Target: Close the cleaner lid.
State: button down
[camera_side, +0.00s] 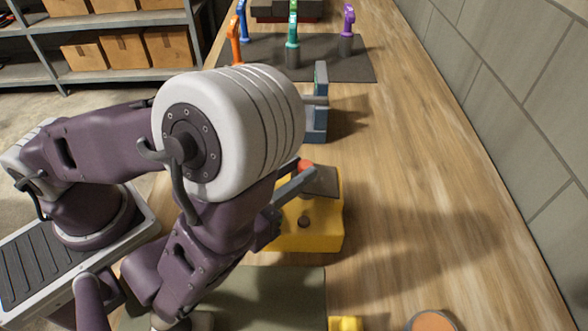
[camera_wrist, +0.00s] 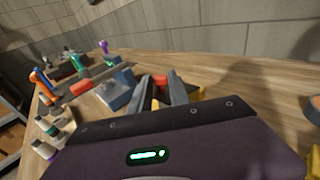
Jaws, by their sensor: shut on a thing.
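A yellow box-shaped unit (camera_side: 325,225) with a dark top panel (camera_side: 323,182) stands on the bench, and I take it to be the cleaner. A red knob (camera_side: 306,163) shows at its top. My gripper (camera_side: 305,175) reaches over the unit from the left, its grey fingers at the knob. In the wrist view the red knob (camera_wrist: 161,79) lies between the two fingers (camera_wrist: 163,86), which are shut on it. My fingers and wrist hide much of the unit, and I cannot tell how far the lid is tilted.
A blue-grey block (camera_side: 317,105) stands just behind the yellow unit. Several coloured tools, one of them purple (camera_side: 348,20), stand on a dark mat (camera_side: 345,68) farther back. An orange-topped round thing (camera_side: 432,322) is at the front. The bench (camera_side: 440,180) to the right is clear, up to the wall.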

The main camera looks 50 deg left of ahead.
jog(key=shift+d, duration=0.1)
jog(key=c, duration=1.2)
grip_release()
jog(key=shift+c, duration=0.2)
notch_tip(320, 180, up, 10)
